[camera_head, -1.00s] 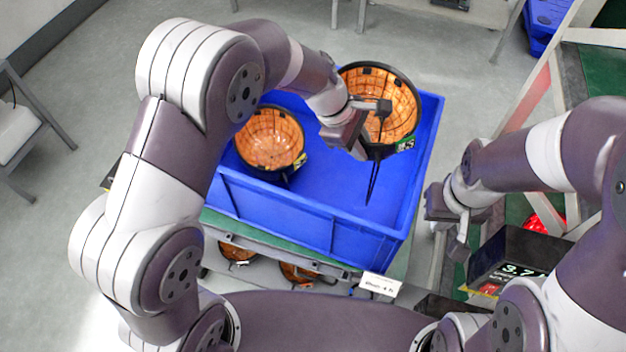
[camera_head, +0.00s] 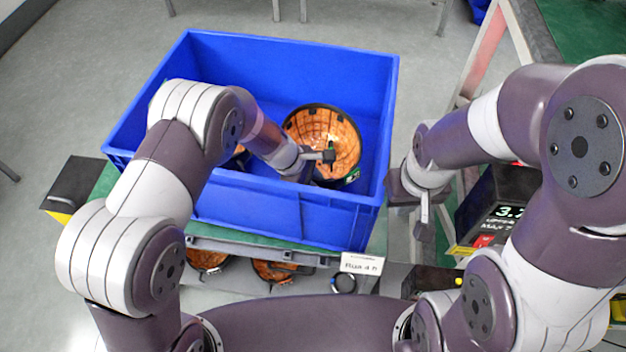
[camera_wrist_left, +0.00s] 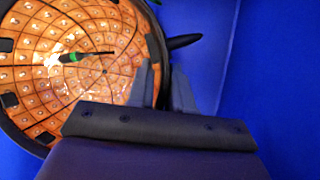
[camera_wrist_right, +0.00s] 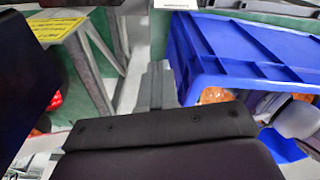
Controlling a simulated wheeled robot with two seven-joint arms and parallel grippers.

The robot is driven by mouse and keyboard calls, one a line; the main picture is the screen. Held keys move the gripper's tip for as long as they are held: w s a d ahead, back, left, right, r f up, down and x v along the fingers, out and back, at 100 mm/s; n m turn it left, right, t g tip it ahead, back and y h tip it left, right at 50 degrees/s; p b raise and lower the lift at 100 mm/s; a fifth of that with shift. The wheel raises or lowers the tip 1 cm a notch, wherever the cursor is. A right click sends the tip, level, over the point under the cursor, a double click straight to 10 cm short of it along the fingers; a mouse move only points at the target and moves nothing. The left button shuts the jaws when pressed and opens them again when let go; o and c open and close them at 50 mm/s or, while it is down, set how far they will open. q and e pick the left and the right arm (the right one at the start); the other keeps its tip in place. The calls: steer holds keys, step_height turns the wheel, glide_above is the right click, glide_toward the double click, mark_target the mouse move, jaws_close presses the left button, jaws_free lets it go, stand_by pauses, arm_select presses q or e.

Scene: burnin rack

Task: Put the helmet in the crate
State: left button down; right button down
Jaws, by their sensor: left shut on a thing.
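The helmet (camera_head: 335,132), an orange-lined shell with a dark rim, is inside the blue crate (camera_head: 345,212), open side up. My left gripper (camera_head: 312,168) reaches over the crate's near wall and is shut on the helmet's rim. The left wrist view shows the helmet's gridded lining (camera_wrist_left: 70,60) beside the fingers (camera_wrist_left: 162,85). Whether the helmet touches the crate floor is hidden. A second orange helmet (camera_head: 238,152) lies in the crate, mostly hidden by my left arm. My right gripper (camera_head: 425,215) is outside the crate at its right, shut and empty.
The crate stands on a green-topped bench (camera_head: 285,250) with a white label (camera_head: 361,264). More orange helmets (camera_head: 272,270) show below it. A black display box (camera_head: 500,205) stands right, near my right arm. The crate's far right interior is clear.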

arm_select(q)
steer(key=shift+f, duration=0.1)
steer(key=shift+f, duration=0.15)
steer(key=c, duration=1)
jaws_free()
steer(key=shift+c, duration=0.2)
steer(key=shift+r, duration=0.35)
steer(key=v, duration=1.1)
steer(key=shift+a+r, duration=0.2)
steer(key=shift+r, duration=0.05)
